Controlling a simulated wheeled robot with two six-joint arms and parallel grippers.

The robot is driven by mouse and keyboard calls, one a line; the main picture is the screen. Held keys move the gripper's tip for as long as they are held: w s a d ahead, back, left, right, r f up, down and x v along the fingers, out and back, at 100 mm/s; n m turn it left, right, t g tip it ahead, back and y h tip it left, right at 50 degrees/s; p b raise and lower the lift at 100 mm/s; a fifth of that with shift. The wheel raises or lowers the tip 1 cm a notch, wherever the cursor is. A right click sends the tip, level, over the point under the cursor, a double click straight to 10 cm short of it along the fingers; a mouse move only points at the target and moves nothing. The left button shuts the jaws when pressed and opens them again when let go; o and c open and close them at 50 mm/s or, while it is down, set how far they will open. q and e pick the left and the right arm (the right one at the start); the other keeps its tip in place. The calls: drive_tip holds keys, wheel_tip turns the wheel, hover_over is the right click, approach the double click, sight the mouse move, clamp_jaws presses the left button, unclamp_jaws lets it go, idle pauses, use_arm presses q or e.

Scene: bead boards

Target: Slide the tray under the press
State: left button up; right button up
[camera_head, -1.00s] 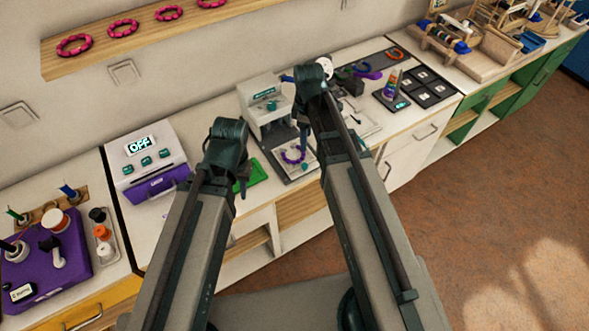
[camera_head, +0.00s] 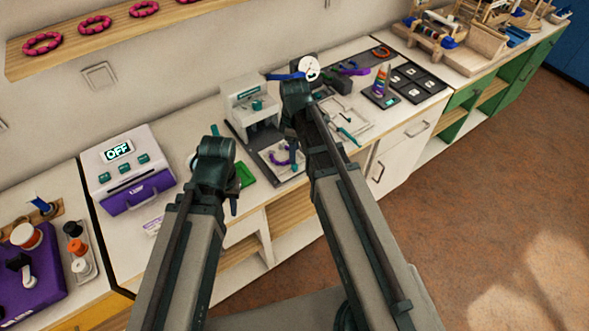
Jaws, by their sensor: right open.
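The press (camera_head: 246,97) is a white machine with teal parts, standing on a dark base on the counter. The tray (camera_head: 266,163) is a pale square with a purple bead arc on it, lying on that base in front of the press. My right gripper (camera_head: 291,150) hangs over the right side of the tray and is open; its wrist partly covers the area. I cannot tell whether it touches the tray. My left gripper (camera_head: 233,203) is left of the tray, near a green mat (camera_head: 245,175); its fingers are mostly hidden behind its own wrist.
A white and purple machine showing OFF (camera_head: 130,170) stands to the left. Right of the press lie a pale frame with a teal tool (camera_head: 345,130), a bead stack (camera_head: 382,82) and dark square plates (camera_head: 418,82). A shelf with pink rings (camera_head: 90,40) is above.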

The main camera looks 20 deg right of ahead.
sight(295, 166)
wheel_tip(295, 166, down, 7)
drive_tip(key=b, duration=0.5)
drive_tip(key=shift+r, duration=0.2)
drive_tip(key=shift+r, duration=0.1)
drive_tip(key=shift+c, duration=0.2)
clamp_jaws()
idle(0.8)
